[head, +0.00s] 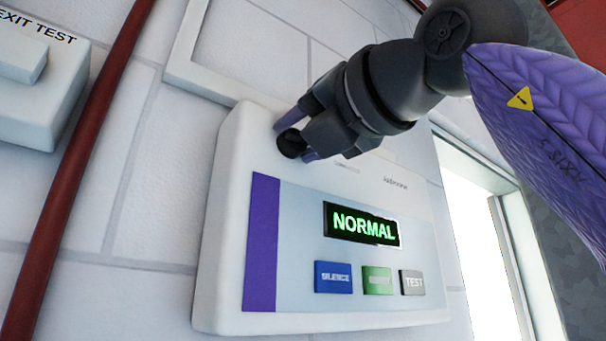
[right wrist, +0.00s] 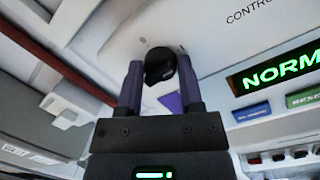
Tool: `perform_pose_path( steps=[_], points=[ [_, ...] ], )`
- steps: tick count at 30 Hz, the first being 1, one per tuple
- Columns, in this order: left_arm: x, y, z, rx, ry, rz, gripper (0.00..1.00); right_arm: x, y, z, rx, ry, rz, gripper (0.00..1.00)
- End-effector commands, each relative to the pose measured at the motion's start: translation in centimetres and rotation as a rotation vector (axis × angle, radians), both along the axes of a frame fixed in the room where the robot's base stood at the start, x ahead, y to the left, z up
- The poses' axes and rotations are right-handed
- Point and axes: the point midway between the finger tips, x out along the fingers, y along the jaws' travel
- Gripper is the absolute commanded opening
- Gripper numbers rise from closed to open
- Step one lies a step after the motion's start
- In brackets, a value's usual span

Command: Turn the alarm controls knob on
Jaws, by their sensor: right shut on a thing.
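The alarm control panel (head: 230,230) is a white box on the wall with a purple stripe and a lit green display (head: 361,224) reading NORMAL. The black round knob (head: 291,144) sits at the panel's upper left. My right gripper (head: 297,136) is shut on the knob, one purple finger on each side. In the right wrist view the knob (right wrist: 160,66) shows between the two finger tips. My left gripper is not in view.
Below the display are blue (head: 333,277), green (head: 377,280) and grey TEST (head: 412,282) buttons. A dark red pipe (head: 75,170) runs down the wall at left, beside a white EXIT TEST box (head: 45,75). A bright opening (head: 480,240) lies to the right.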

Motion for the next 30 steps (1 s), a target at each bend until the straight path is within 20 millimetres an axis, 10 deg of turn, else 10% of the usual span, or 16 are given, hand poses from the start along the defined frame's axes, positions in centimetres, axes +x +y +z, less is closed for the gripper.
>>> perform_pose_path(
  steps=[12, 13, 17, 30],
  points=[
    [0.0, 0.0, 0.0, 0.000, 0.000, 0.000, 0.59, 0.0, 0.0, -0.1, 0.004, 0.008, 0.001, 0.00],
    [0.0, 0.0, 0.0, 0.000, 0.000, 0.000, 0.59, 0.0, 0.0, -0.1, 0.004, 0.008, 0.001, 0.49],
    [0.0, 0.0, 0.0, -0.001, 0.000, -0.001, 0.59, 0.0, 0.0, -0.1, 0.004, 0.006, 0.000, 0.77],
    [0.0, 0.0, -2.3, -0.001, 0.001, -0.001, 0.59, -2.9, -2.2, -1.0, 0.008, 0.001, -0.002, 0.80]
  ],
)
